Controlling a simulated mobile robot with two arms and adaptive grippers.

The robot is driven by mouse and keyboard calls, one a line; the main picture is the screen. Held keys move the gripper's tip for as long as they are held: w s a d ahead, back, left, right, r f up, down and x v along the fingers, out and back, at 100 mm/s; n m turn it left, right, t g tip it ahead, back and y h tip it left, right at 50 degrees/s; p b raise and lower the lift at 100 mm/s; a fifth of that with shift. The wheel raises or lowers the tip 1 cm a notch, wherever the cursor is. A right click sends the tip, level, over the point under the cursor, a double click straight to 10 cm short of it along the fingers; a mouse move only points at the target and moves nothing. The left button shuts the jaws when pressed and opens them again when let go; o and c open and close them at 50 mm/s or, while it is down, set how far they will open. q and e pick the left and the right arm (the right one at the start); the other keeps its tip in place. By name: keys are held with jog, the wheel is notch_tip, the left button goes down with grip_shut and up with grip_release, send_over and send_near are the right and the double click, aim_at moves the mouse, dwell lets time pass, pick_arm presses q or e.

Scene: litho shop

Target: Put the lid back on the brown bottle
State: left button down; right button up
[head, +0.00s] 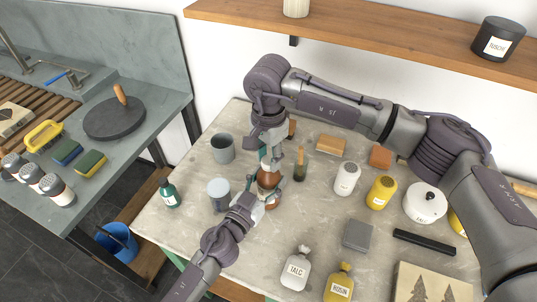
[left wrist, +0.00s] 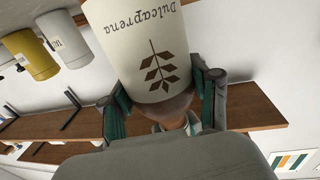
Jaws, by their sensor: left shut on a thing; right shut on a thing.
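The brown bottle (head: 268,180) is roughly upright over the middle-left of the grey table. My left gripper (head: 264,194) is shut around it. In the left wrist view the bottle's pale label (left wrist: 155,45) reads "Dulcaprena" upside down, above a leaf print, with the gripper's fingers (left wrist: 160,100) on both sides. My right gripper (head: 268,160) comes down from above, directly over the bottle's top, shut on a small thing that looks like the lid. The fingers mostly hide it. I cannot tell whether the lid touches the bottle's neck.
A grey cup (head: 222,148), a grey-blue-topped container (head: 219,195) and a green bottle (head: 170,194) stand left of the grippers. A dark green jar with a brush (head: 300,167) and a white container (head: 346,179) stand right. A wooden shelf (head: 390,42) runs above.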

grip_shut()
jog(key=m, duration=0.3)
jog(key=shift+w, duration=0.1)
jog(key=m, duration=0.4)
jog(key=shift+m, duration=0.4)
jog(key=m, duration=0.4)
jog(key=shift+m, duration=0.4)
jog(key=m, duration=0.5)
jog(key=shift+w+m, duration=0.1)
jog(key=shift+m, duration=0.2)
jog(key=o, duration=0.7)
grip_release()
jog(key=o, duration=0.4)
jog(key=shift+o, duration=0.2)
notch_tip(320, 180, up, 12)
